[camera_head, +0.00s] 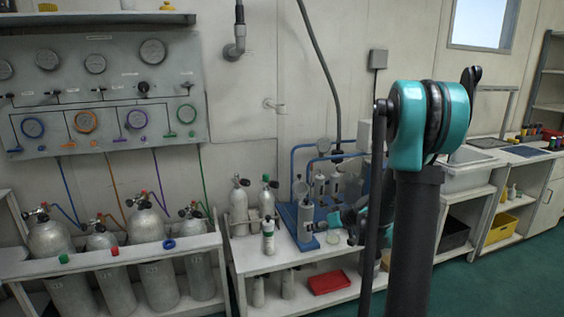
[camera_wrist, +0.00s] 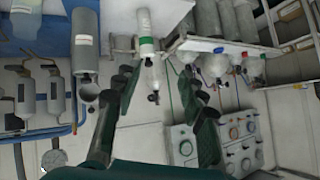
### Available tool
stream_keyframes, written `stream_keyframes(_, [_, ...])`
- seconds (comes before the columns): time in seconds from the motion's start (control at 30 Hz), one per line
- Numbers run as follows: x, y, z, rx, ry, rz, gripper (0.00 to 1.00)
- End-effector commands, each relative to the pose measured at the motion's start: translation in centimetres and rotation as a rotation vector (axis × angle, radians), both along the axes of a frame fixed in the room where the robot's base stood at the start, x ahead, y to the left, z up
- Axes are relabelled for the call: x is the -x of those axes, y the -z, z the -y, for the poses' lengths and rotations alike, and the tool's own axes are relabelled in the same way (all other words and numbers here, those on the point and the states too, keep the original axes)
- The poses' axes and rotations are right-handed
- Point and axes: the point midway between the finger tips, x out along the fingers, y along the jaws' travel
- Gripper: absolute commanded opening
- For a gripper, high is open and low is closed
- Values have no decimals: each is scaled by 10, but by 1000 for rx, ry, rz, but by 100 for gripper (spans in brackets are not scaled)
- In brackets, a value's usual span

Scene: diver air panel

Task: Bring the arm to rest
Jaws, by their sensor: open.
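My gripper (camera_wrist: 156,84) shows in the wrist view with its two dark fingers spread wide apart. It is open, and nothing is held between the fingers. In the head view, teal and black parts of my arm's end show low beside the blue-framed filter unit (camera_head: 307,222), partly hidden behind my upright arm link. The fingertips cannot be made out there. The wrist picture looks upside down.
A gauge panel (camera_head: 100,85) hangs on the wall at left, above several grey tanks in a rack (camera_head: 110,262). A bench (camera_head: 255,258) holds small cylinders, with a red tray (camera_head: 328,279) below. A sink counter and shelves with a yellow bin (camera_head: 500,228) stand at right. Green floor is clear at lower right.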

Motion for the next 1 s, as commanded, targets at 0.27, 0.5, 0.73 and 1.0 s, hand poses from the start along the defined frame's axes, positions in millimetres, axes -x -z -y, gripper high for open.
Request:
stream_keyframes(0.27, [102, 0, 0, 129, 115, -195, 41])
stream_keyframes(0.5, [190, 11, 19, 252, 257, -319, 41])
stream_keyframes(0.73, [259, 27, 46, 358, 405, -384, 41])
stream_keyframes(1.0, [289, 35, 62, 408, 485, -401, 41])
